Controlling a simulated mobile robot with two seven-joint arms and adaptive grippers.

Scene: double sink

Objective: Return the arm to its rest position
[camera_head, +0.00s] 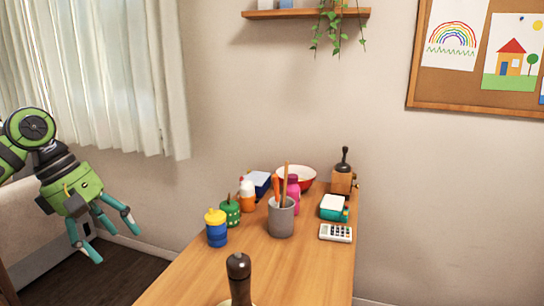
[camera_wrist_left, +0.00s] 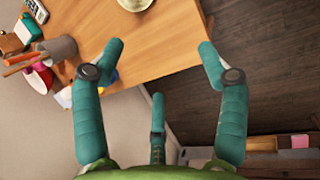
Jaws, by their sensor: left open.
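My left arm comes in from the left in the head view. Its green gripper (camera_head: 108,222) with teal fingers hangs off the left side of the wooden table, apart from it. The fingers are spread and nothing is between them. In the left wrist view the open gripper (camera_wrist_left: 165,58) shows its teal fingers over the table edge and the dark floor. My right gripper is in neither view.
A curtain (camera_head: 110,70) hangs behind my left arm.

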